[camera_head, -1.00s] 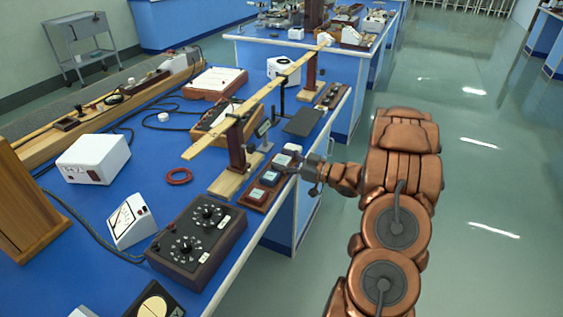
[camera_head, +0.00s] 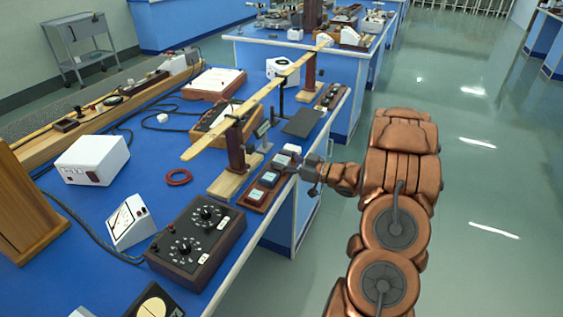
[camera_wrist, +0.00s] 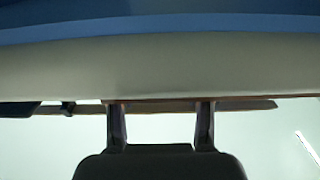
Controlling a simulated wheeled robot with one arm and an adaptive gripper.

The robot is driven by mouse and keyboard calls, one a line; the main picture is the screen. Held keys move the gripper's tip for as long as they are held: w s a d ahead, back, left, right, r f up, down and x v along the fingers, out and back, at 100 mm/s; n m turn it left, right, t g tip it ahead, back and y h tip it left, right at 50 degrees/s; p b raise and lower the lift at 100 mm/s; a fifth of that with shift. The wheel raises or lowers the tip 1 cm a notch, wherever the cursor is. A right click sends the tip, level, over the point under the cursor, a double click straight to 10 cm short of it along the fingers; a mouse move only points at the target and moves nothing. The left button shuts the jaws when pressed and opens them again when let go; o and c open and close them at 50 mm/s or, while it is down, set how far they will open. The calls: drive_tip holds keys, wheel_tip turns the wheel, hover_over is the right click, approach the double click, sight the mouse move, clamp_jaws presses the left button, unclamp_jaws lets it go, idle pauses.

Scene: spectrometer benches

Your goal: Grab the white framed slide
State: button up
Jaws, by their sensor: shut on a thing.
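A brown wooden holder (camera_head: 249,205) lies along the right edge of the near blue bench, with several small framed slides in a row. The white framed slide (camera_head: 282,160) is near its far end, at the fingertips of my gripper (camera_head: 296,165). My gripper reaches in from the right, over the bench edge, and is shut on the slide. The fingers partly cover it in the head view. In the wrist view, the two dark fingers of my gripper (camera_wrist: 161,113) stand apart at a thin brown edge; the slide cannot be made out there.
A dark dial box (camera_head: 197,244) stands nearer on the bench. A wooden stand (camera_head: 236,150) carrying a long wooden rule (camera_head: 235,121) is just left of the holder. A dark flat plate (camera_head: 303,122) lies beyond. The floor (camera_head: 480,180) at right is clear.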

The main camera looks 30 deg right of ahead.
sight(282, 160)
drive_tip(key=shift+r, duration=0.6)
wheel_tip(282, 160, up, 2)
drive_tip(key=s+d+r+b, duration=0.1)
drive_tip(key=s+d, duration=0.1)
drive_tip(key=s, duration=1.4)
drive_tip(key=shift+r+b, duration=0.35)
